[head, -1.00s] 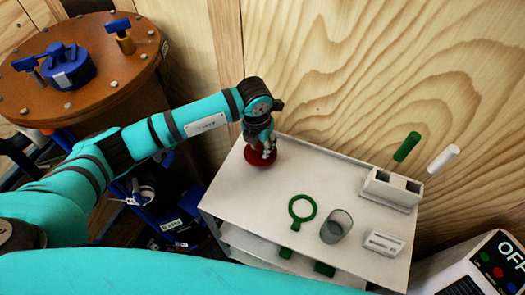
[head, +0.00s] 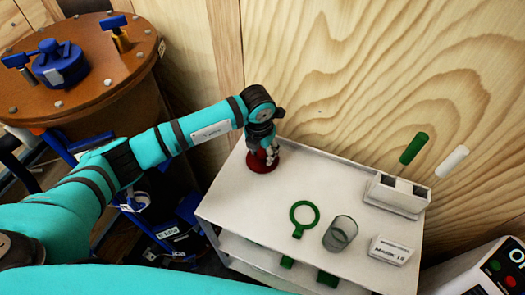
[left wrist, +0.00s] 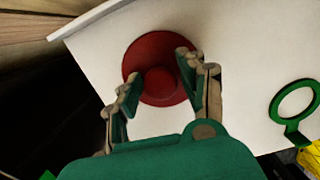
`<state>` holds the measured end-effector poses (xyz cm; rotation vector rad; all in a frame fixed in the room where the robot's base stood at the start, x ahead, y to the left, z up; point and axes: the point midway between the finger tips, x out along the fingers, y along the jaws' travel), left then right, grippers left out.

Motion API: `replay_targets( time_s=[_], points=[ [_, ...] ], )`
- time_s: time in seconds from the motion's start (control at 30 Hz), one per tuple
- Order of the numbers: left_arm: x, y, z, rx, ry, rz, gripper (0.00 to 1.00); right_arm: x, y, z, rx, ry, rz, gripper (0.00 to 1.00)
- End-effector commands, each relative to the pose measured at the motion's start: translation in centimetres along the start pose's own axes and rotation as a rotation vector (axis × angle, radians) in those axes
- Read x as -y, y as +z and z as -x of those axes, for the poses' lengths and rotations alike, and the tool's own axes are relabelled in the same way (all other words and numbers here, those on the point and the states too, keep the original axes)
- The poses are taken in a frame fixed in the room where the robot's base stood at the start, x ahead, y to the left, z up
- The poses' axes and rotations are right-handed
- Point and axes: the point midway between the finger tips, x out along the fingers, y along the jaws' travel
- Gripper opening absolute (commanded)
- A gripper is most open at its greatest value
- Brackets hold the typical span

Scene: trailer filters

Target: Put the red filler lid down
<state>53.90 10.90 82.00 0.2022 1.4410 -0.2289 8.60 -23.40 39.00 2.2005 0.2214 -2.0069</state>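The red filler lid (head: 259,164) lies on the left end of the white cart's top (head: 310,178). My left gripper (head: 263,152) is right over it in the head view. In the left wrist view the lid (left wrist: 150,50) is a round red disc with a raised knob in its middle. The left fingers (left wrist: 159,78) stand apart on either side of the knob, with gaps to it, so the gripper is open. My right gripper is in neither view.
The cart top also holds a green ring with a handle (head: 304,214), a clear grey cup (head: 341,233), a white labelled block (head: 391,250) and a white holder (head: 396,195) with a green and a white handle. A brown drum (head: 95,75) stands left. A wooden wall is behind.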

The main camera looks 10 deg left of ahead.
Motion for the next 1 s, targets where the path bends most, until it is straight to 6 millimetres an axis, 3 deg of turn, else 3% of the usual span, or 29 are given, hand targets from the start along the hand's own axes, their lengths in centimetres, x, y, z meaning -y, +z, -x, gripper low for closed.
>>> replay_targets(
  time_s=[0.4, 0.8, 1.0],
  points=[
    [0.0, 0.1, 0.8, 0.001, 0.000, 0.000, 0.51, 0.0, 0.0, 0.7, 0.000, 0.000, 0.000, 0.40],
    [0.0, 0.2, 9.0, 0.002, 0.000, 0.000, 0.51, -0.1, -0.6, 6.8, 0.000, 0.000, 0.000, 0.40],
    [0.0, 0.1, 11.7, 0.000, 0.001, 0.000, 0.51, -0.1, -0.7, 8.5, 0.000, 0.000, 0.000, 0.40]
  ],
)
